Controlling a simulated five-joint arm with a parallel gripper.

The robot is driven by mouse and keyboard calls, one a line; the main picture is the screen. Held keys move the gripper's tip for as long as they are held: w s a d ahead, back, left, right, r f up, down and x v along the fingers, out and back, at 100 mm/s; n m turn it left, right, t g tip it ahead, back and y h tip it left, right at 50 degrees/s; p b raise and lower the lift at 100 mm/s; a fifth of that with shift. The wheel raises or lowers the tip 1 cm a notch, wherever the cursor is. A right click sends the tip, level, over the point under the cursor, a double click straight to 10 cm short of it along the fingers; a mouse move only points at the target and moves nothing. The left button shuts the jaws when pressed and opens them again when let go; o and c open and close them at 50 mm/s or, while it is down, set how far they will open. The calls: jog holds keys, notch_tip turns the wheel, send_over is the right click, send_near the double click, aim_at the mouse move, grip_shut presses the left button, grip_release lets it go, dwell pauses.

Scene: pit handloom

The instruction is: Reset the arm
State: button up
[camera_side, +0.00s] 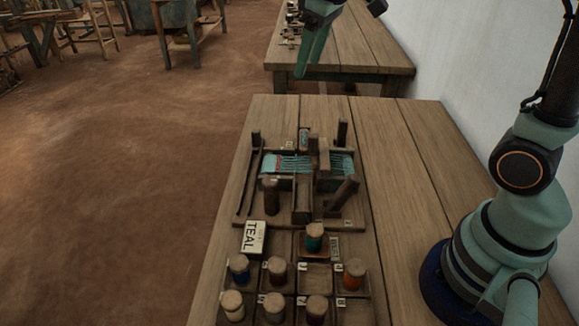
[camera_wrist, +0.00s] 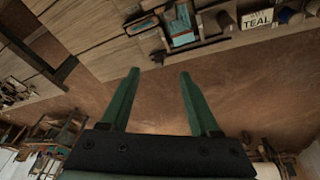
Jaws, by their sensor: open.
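My gripper (camera_side: 309,62) is raised high at the top of the side view, well above the work. Its two green fingers are apart with nothing between them, as the wrist view also shows (camera_wrist: 158,73). A small wooden loom (camera_side: 302,208) with teal cloth (camera_side: 342,164) stands on the table (camera_side: 405,175). In front of it, a teal spool (camera_side: 314,238) stands upright in a small tray beside a label. A white card reading TEAL (camera_side: 253,238) leans left of that tray. The loom's teal cloth also shows upside down in the wrist view (camera_wrist: 181,25).
A compartment rack at the table's front holds several upright spools, including a blue one (camera_side: 239,269) and a red-orange one (camera_side: 354,274). One compartment (camera_side: 314,276) between them looks empty. A second table (camera_side: 375,50) stands behind. A white wall (camera_side: 480,70) bounds the right side.

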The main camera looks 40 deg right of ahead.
jog(key=s+d+f+m+t, duration=0.1)
jog(key=s+f+m+t, duration=0.1)
jog(key=s, duration=1.1)
jog(key=shift+s+f+m, duration=0.25)
jog(key=shift+f+m, duration=0.3)
jog(key=shift+m, duration=0.25)
